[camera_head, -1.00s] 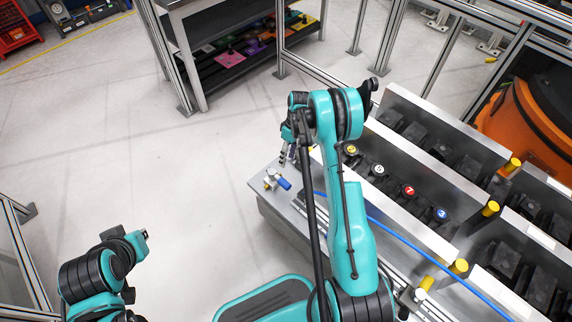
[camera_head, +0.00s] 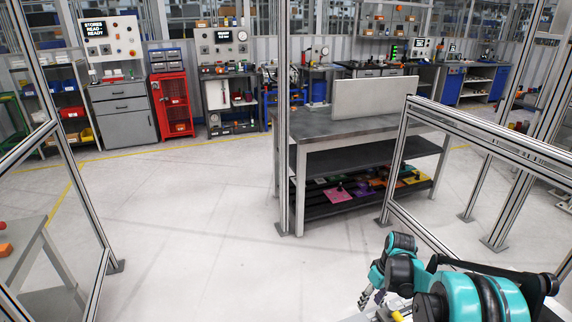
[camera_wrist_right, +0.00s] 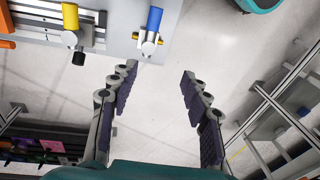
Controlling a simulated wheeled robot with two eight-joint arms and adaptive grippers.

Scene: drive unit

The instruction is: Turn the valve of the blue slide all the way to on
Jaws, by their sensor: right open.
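A small valve with a blue handle (camera_wrist_right: 155,19) and a silver body (camera_wrist_right: 148,42) sits near the edge of a grey plate (camera_wrist_right: 118,30) at the top of the right wrist view. Its handle points up in that picture. My right gripper (camera_wrist_right: 160,74) is open and empty, with its fingertips just below the valve and apart from it. The right gripper also shows at the bottom of the head view (camera_head: 368,297), partly cut off. The valve cannot be made out in the head view. My left gripper is not in view.
A yellow-capped fitting (camera_wrist_right: 70,16) with a black end stands left of the valve. A grey workbench (camera_head: 350,127) with coloured items on its lower shelf is beyond my arm. Metal frame posts (camera_head: 283,150) stand around. The floor (camera_head: 190,220) is clear on the left.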

